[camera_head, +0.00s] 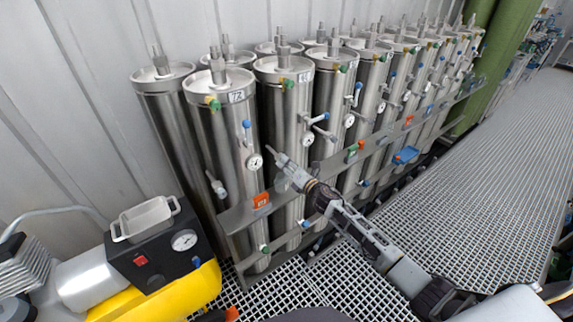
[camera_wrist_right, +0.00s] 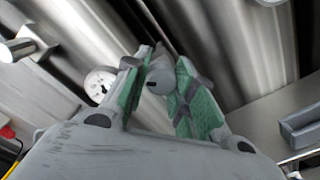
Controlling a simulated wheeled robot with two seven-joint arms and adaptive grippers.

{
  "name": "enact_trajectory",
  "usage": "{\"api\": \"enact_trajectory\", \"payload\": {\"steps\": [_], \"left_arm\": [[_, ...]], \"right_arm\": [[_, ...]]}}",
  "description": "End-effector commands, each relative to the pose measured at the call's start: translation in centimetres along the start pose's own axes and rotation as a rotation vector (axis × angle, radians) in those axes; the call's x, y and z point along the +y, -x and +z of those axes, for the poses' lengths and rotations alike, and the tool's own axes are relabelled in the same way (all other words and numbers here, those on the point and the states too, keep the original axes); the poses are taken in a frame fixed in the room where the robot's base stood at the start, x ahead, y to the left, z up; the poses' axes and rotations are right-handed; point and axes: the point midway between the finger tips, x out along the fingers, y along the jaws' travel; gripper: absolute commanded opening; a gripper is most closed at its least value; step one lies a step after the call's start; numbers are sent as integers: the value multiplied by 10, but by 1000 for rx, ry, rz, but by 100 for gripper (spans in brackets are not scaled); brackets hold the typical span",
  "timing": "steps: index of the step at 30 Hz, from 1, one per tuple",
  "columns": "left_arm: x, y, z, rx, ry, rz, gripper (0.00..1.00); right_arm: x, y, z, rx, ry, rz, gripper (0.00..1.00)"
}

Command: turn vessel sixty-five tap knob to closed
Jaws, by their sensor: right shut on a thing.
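Tall steel vessels stand in rows against the wall. The front one (camera_head: 212,135) carries a label that reads like 72. The label on the vessel beside it (camera_head: 282,118) is too small to read surely, and I cannot make out a sixty-five. My right gripper (camera_head: 279,158) reaches in low at these two vessels, just right of a round gauge (camera_head: 255,162). In the right wrist view, its green-padded fingers are closed around a grey round-ended piece (camera_wrist_right: 159,78), which looks like a tap knob. The fingers partly hide it. My left gripper is out of view.
A grey rail (camera_head: 234,216) with an orange tag (camera_head: 261,201) runs before the vessels. Blue-handled taps and gauges stick out nearby. A black and yellow compressor (camera_head: 150,262) stands at lower left. The grating floor (camera_head: 480,165) at right is clear.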

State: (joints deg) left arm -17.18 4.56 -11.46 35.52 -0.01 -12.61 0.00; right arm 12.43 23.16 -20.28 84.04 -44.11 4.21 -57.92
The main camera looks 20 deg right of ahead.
Motion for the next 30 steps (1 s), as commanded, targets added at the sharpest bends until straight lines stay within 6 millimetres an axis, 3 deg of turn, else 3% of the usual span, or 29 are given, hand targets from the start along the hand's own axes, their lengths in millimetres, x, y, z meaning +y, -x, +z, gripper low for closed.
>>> {"api": "enact_trajectory", "payload": {"steps": [18,30], "left_arm": [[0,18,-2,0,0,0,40],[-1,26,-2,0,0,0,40]], "right_arm": [[1,0,1,-1,-580,-2,2],[1,0,1,-1,-826,-3,2]]}}
